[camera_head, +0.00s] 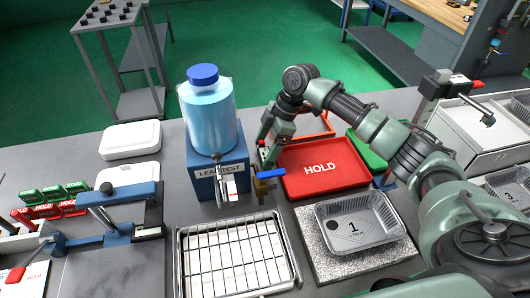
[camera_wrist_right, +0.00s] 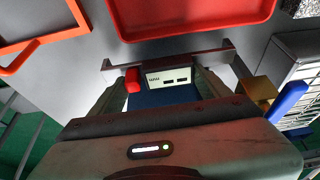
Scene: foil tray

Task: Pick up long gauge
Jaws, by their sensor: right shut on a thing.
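My right gripper (camera_head: 268,158) is lowered between the blue leak test stand (camera_head: 205,178) and the red HOLD tray (camera_head: 322,168). In the right wrist view, the right gripper (camera_wrist_right: 158,92) is shut on what looks like the long gauge (camera_wrist_right: 170,76). It has a grey bar across the fingertips, a white label, a blue part and a red end piece. In the head view the gauge is mostly hidden by the fingers, and I cannot tell whether it touches the table. My left gripper is not in view.
A brass valve with a blue handle (camera_head: 270,174) stands close to the right gripper. A wire rack (camera_head: 235,258) and a foil tray (camera_head: 360,222) on a speckled slab (camera_head: 318,255) are nearer. A blue-capped bottle (camera_head: 207,115) rises left of the gripper.

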